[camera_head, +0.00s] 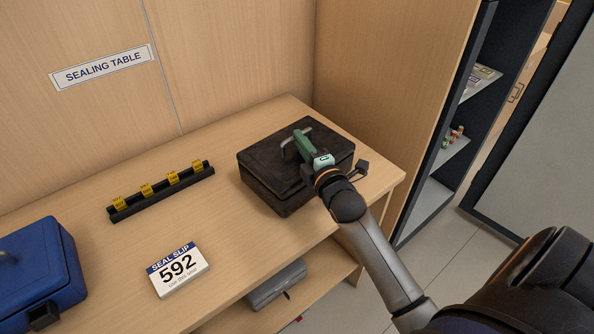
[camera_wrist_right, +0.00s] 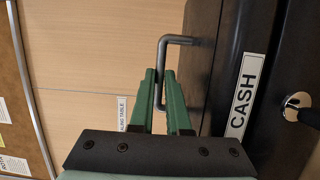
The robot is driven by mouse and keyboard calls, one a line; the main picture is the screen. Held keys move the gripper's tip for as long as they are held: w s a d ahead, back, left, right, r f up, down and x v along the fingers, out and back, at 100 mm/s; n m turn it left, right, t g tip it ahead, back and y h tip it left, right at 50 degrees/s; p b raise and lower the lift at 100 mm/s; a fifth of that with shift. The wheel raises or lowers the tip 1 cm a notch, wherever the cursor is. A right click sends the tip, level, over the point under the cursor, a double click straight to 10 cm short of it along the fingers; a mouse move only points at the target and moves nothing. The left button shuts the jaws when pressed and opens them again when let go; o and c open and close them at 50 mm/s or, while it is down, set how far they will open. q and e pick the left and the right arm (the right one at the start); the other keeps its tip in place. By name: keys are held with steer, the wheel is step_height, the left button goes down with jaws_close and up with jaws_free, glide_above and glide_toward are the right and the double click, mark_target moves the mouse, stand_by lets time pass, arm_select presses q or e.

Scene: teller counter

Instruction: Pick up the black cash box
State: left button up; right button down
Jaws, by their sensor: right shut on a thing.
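The black cash box (camera_head: 265,183) is at the back right of the sealing table, lid closed, and looks to rest on the tabletop. In the right wrist view the box (camera_wrist_right: 215,75) carries a CASH label and a round metal lock. My right gripper (camera_head: 300,143) is over the lid, with green fingers shut on the box's grey metal handle. The handle (camera_wrist_right: 178,39) shows between the fingertips (camera_wrist_right: 160,75) in the right wrist view. The arm hides part of the lid and the right side. My left gripper is not in view.
A blue box (camera_head: 35,270) stands at the left front. A black rack with yellow tags (camera_head: 160,190) and a 592 seal slip (camera_head: 178,270) lie between. A grey case (camera_head: 277,284) is on the shelf below. A wooden side panel (camera_head: 385,75) stands close behind the cash box.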

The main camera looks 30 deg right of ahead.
steer(key=shift+r, duration=0.5)
steer(key=shift+w+f, duration=0.1)
steer(key=shift+f, duration=0.05)
